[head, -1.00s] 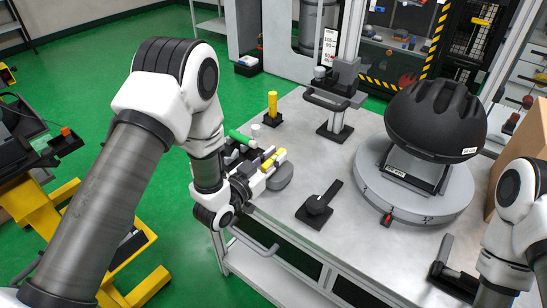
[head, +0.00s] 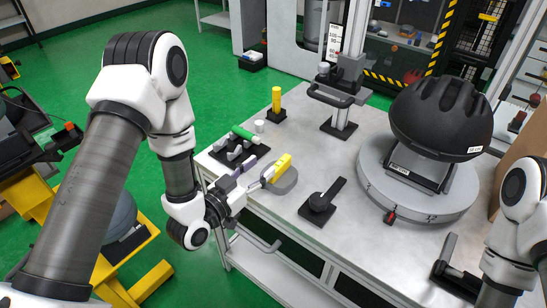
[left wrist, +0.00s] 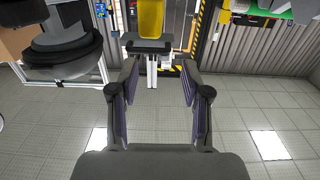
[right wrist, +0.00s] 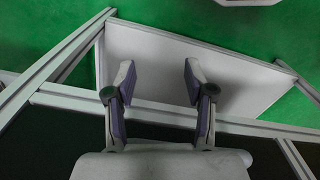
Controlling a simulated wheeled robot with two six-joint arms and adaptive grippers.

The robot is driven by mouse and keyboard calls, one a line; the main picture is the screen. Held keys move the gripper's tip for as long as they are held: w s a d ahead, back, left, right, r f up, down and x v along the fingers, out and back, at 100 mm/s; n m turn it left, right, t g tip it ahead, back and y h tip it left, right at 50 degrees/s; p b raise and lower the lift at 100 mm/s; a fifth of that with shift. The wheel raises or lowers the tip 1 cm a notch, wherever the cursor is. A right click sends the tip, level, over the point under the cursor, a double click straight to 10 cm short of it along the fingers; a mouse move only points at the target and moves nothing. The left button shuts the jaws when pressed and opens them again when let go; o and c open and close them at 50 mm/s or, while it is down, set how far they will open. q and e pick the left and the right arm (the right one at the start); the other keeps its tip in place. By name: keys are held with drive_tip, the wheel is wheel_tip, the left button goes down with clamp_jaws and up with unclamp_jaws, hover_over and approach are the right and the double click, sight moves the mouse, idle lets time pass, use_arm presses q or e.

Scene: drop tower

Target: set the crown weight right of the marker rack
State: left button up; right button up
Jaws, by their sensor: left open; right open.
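The marker rack (head: 229,153), dark with a green marker (head: 243,133) in it, is at the table's left corner. To its right is a grey rounded piece with a yellow handle (head: 283,166), which I take as the crown weight (head: 286,184). It seems to rest on the table. My left gripper (head: 261,175) is open, just left of the yellow handle and apart from it as far as I can tell. In the left wrist view a yellow part (left wrist: 151,18) shows beyond the open fingers (left wrist: 149,85). My right gripper (right wrist: 158,85) is open and empty.
A black handled tool (head: 320,202) lies right of the weight. A clamp post (head: 342,110) and a black helmet (head: 440,115) on a round turntable (head: 375,185) stand farther right.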

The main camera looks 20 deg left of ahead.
use_arm(q)
drive_tip(key=s+a+f+n+g+y, duration=0.1)
drive_tip(key=s+f+g+y, duration=0.1)
drive_tip(key=s+f+g, duration=0.6)
drive_tip(key=s+a+f+n+g+y, duration=0.15)
drive_tip(key=s+f, duration=0.45)
drive_tip(key=f, duration=0.6)
drive_tip(key=s+a+f+n+g+y, duration=0.1)
drive_tip(key=s+f+g, duration=0.2)
drive_tip(key=s, duration=0.4)
drive_tip(key=s+a+f+n+g+y, duration=0.1)
drive_tip(key=s+f+g, duration=0.2)
drive_tip(key=s, duration=0.4)
drive_tip(key=shift+s+a+f+g+y, duration=0.15)
drive_tip(key=shift+a+f+g+y, duration=0.15)
drive_tip(key=shift+g, duration=0.45)
